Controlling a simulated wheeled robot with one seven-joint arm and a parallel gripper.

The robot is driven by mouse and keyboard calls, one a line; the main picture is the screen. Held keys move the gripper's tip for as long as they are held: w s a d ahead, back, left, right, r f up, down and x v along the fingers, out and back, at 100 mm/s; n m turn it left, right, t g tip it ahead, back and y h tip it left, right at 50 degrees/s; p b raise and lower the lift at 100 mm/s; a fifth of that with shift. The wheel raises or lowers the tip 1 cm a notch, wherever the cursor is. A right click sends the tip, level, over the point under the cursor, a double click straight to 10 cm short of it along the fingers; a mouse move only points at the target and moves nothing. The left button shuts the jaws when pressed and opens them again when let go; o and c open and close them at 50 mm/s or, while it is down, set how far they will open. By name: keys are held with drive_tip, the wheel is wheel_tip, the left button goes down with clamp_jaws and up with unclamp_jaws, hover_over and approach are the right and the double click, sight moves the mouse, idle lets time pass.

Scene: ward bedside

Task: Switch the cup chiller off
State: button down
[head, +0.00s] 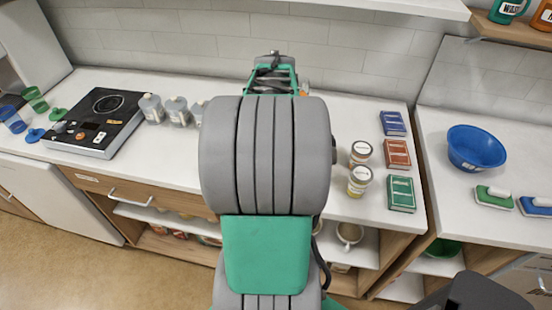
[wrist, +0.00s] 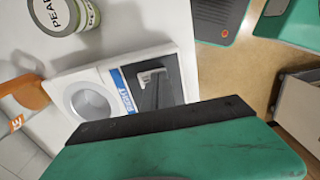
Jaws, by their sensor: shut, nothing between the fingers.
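A white appliance (wrist: 62,87) with a round silver well (wrist: 90,104) lies ahead of my gripper in the wrist view. It has a blue lettered label and a dark panel (wrist: 150,88) with a pale lever-like part. It looks like the cup chiller, but I cannot read its label or tell the switch position. My gripper (wrist: 165,122) is shut and empty, its dark edge overlapping the appliance's near side in the picture; contact cannot be told. In the head view my arm hides the fingertips and this appliance.
A labelled jar (wrist: 62,14) and an orange object (wrist: 24,92) are close to the appliance. In the head view, two jars (head: 360,152) and several boxes (head: 397,153) stand right of my arm. A black device (head: 98,122) with buttons is at left. A blue bowl (head: 476,148) sits at right.

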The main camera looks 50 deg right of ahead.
wheel_tip(320, 180, up, 7)
drive_tip(key=p, duration=0.5)
idle(0.4)
